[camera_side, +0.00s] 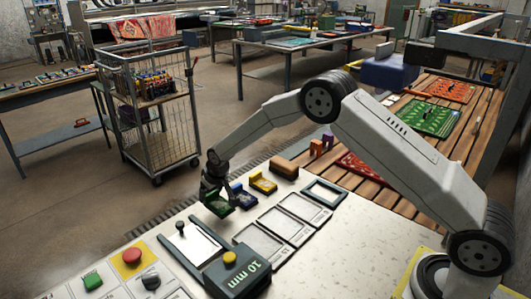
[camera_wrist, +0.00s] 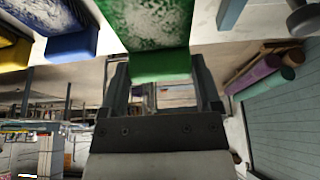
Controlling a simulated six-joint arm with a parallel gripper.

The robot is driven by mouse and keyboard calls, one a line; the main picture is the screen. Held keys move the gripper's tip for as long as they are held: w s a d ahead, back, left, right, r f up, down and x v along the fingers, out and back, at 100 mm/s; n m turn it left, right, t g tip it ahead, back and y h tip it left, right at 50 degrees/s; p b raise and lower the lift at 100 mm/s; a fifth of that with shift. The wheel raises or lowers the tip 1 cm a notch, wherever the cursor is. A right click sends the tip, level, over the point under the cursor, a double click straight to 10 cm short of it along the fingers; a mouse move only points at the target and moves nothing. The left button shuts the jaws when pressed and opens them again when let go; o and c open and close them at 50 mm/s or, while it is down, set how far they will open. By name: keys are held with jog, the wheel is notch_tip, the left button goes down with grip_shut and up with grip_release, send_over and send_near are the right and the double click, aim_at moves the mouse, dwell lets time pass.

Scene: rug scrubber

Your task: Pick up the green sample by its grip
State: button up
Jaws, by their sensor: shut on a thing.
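The green sample (camera_side: 219,207) is at my gripper (camera_side: 214,190) in the side view, near the left end of the sample row. In the wrist view its green grip (camera_wrist: 160,66) sits between the two fingers of my gripper (camera_wrist: 158,85), and its mottled grey-and-green face (camera_wrist: 150,20) shows beyond. My gripper is shut on it. I cannot tell whether the sample is clear of the table. The fingertips are partly hidden in the side view.
A blue sample (camera_side: 243,196) and a yellow sample (camera_side: 263,183) stand close to the right, with a brown block (camera_side: 284,167) beyond. Empty framed trays (camera_side: 283,224) and a white plate (camera_side: 195,240) lie in front. A dark device marked 10 mm (camera_side: 238,276) stands at the front.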

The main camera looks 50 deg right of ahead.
aim_at(223, 205)
jog(key=s+r, duration=0.2)
jog(key=r, duration=0.1)
jog(key=s+r, duration=0.3)
jog(key=shift+d, duration=0.15)
jog(key=s+r, duration=0.4)
jog(key=s, duration=0.5)
jog(key=shift+d, duration=0.25)
jog(key=shift+d, duration=0.1)
